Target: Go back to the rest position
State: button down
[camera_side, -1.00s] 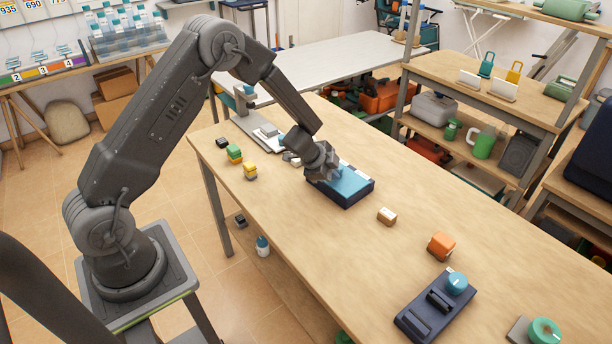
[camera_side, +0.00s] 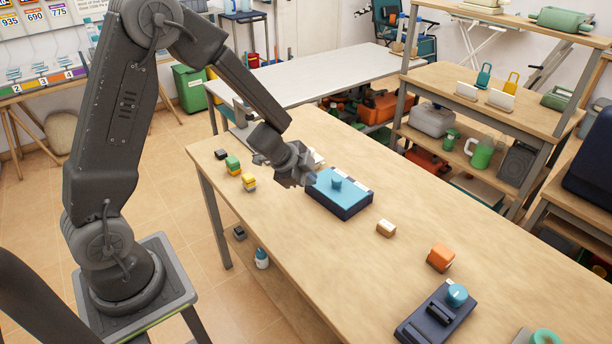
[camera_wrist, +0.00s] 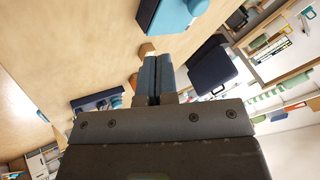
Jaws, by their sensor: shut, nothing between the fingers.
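My gripper (camera_side: 302,180) is in the air over the wooden table (camera_side: 300,265), just left of a dark box with a blue top and a blue knob (camera_side: 338,198). It is empty, and its two fingers (camera_wrist: 155,78) lie together in the wrist view. The blue-topped box also shows at the top of the wrist view (camera_wrist: 160,15). My gripper appears apart from the box and the table.
A tan block (camera_side: 386,228), an orange block (camera_side: 441,257) and a dark device with a blue knob (camera_side: 436,314) lie to the right. Shelves (camera_side: 480,110) stand behind. The table's front middle is clear.

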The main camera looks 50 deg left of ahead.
jog(key=s+r+n+t+y, duration=0.1)
jog(key=s+r+n+y, duration=0.15)
jog(key=r, duration=0.45)
jog(key=s+r+n+t+y, duration=0.1)
jog(key=s+r+n+y, duration=0.2)
jog(key=r, duration=0.5)
jog(key=s+d+r+n+g+h, duration=0.2)
jog(key=s+d, duration=0.2)
jog(key=s, duration=0.5)
jog(key=s+d+r+n+g+h, duration=0.1)
jog(key=s+d+r+n+h, duration=0.1)
jog(key=s, duration=0.6)
jog(key=shift+s+d+r+n+g, duration=0.4)
jog(key=shift+d+r+n, duration=0.3)
jog(key=shift+d, duration=0.5)
